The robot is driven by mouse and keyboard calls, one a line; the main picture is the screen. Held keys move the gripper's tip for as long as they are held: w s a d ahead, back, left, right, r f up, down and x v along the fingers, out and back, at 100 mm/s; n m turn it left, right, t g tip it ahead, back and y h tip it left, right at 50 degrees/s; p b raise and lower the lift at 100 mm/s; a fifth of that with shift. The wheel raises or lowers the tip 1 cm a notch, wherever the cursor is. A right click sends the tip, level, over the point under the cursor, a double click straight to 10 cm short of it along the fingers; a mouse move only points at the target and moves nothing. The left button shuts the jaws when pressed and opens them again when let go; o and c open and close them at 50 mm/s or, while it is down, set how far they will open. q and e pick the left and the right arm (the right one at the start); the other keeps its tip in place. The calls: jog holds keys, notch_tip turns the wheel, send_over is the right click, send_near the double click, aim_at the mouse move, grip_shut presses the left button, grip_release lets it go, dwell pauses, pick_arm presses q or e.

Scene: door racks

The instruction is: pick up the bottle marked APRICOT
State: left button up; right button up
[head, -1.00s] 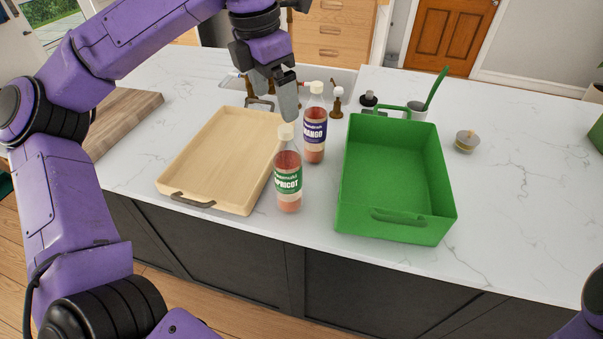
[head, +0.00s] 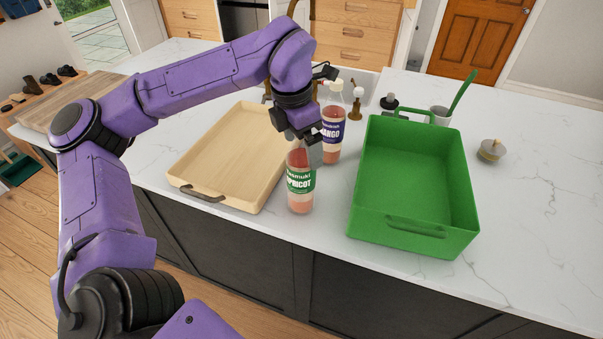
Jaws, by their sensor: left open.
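The bottle marked APRICOT (head: 300,185) stands upright on the white counter, between the wooden tray and the green bin. It has a green label and pinkish contents. My left gripper (head: 307,150) is open at the top of this bottle, its fingers hiding the cap and part of the neck. I cannot tell whether the fingers touch it. The bottle marked MANGO (head: 332,130), with a dark blue label, stands upright just behind and to the right, partly covered by the gripper. My right gripper is not in view.
A wooden tray (head: 190,188) lies left of the bottles and a green bin (head: 400,240) stands to the right. A small round lidded item (head: 491,150) sits right.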

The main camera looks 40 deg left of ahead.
pick_arm(q)
jog(key=shift+f, duration=0.15)
grip_shut()
jog(key=shift+r, duration=0.2)
